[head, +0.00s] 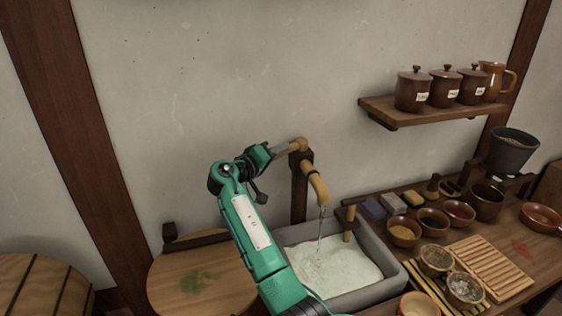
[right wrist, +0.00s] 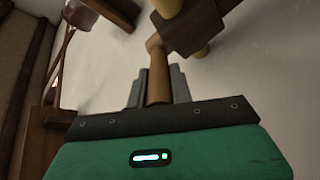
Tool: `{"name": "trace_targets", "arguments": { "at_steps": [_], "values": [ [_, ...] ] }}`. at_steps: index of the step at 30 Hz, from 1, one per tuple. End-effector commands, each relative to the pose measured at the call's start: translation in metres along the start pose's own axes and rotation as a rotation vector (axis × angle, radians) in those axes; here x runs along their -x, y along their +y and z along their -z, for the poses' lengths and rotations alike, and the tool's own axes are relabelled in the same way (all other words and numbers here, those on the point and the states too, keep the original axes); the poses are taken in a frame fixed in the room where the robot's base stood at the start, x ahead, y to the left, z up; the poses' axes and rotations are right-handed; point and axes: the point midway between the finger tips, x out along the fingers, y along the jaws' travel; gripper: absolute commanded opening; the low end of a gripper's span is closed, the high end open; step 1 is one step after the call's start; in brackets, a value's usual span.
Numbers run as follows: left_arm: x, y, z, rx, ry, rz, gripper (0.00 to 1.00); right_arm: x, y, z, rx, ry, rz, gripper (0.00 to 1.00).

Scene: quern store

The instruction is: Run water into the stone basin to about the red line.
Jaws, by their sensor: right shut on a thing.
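The grey stone basin (head: 379,242) stands below a bamboo-coloured spout (head: 318,188) on a dark wooden post. A thin stream of water (head: 321,225) runs from the spout into the basin. Pale, rippled water (head: 335,265) covers the basin floor. I cannot make out the red line. My right gripper (head: 283,149) is at the tap, left of the spout's top. In the right wrist view its fingers are shut on the wooden tap handle (right wrist: 157,82). My right arm hides the basin's left front part. My left gripper is not in view.
A round wooden lid (head: 195,285) lies left of the basin. To the right, a table holds several bowls, a slatted wooden rack (head: 490,265) and small blocks. A shelf (head: 430,110) with lidded jars hangs above. The wall above the basin is clear.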

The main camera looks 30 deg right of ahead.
Motion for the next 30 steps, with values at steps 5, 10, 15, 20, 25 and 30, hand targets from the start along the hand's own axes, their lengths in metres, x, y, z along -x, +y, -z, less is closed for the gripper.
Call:
{"name": "trace_targets", "arguments": {
  "at_steps": [5, 10, 15, 20, 25, 30],
  "values": [
    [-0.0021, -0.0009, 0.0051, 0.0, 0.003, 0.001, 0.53, -0.0003, -0.0019, 0.0013, 0.001, -0.017, -0.011, 0.0],
    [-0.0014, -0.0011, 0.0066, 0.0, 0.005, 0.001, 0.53, -0.0003, -0.0014, 0.0017, 0.001, -0.021, -0.013, 0.0],
    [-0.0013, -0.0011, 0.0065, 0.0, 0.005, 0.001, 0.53, -0.0004, -0.0013, 0.0017, 0.001, -0.02, -0.013, 0.0],
    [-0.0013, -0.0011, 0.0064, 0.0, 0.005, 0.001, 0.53, -0.0005, -0.0012, 0.0018, 0.001, -0.02, -0.013, 0.42],
    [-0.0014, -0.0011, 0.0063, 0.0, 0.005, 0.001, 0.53, -0.0005, -0.0011, 0.0017, 0.0, -0.02, -0.013, 0.44],
    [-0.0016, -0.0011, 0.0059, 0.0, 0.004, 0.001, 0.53, -0.0007, -0.0011, 0.0017, 0.0, -0.02, -0.013, 0.44]
  ]
}}
